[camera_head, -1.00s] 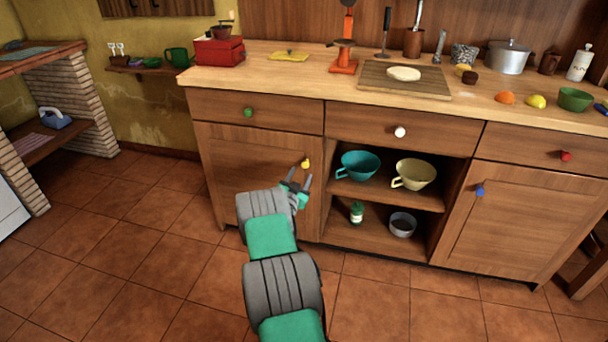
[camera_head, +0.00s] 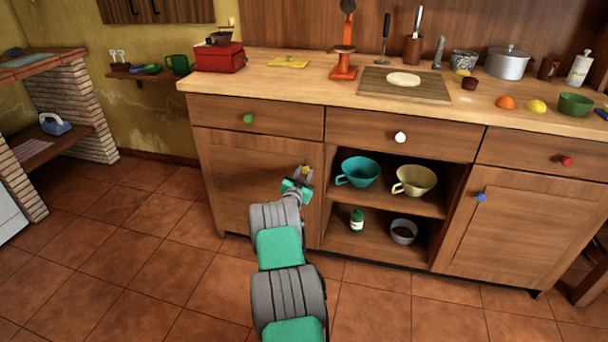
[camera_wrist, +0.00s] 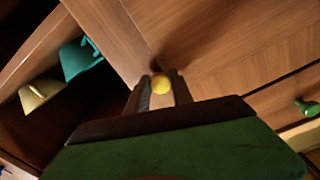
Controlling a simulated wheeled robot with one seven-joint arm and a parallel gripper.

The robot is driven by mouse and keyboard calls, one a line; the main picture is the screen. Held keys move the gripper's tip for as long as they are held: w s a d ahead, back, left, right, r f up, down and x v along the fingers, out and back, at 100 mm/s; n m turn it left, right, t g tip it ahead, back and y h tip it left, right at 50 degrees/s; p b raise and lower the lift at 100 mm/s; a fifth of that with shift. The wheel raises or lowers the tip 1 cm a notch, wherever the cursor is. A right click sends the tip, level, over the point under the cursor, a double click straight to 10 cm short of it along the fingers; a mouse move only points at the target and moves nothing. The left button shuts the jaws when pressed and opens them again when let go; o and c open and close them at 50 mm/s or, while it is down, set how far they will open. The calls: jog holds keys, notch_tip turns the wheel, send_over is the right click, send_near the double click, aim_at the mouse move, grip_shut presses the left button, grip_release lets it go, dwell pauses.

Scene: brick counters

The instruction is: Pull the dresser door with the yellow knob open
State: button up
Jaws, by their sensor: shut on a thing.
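The dresser door (camera_head: 250,188) with the yellow knob is the left lower door of the wooden dresser, and it looks shut. The yellow knob (camera_wrist: 161,84) sits between the two fingers of my gripper (camera_wrist: 160,90) in the wrist view, with a finger on each side. In the head view my gripper (camera_head: 304,174) is at the door's upper right corner and covers most of the knob (camera_head: 306,168). My gripper is shut on the knob.
To the right of the door is an open shelf with a teal cup (camera_head: 359,171), a cream cup (camera_head: 414,180), a green jar (camera_head: 357,220) and a bowl (camera_head: 403,228). A drawer with a green knob (camera_head: 248,118) is above the door. The tiled floor (camera_head: 170,250) in front is clear.

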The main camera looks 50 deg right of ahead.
grip_shut()
dwell(0.8)
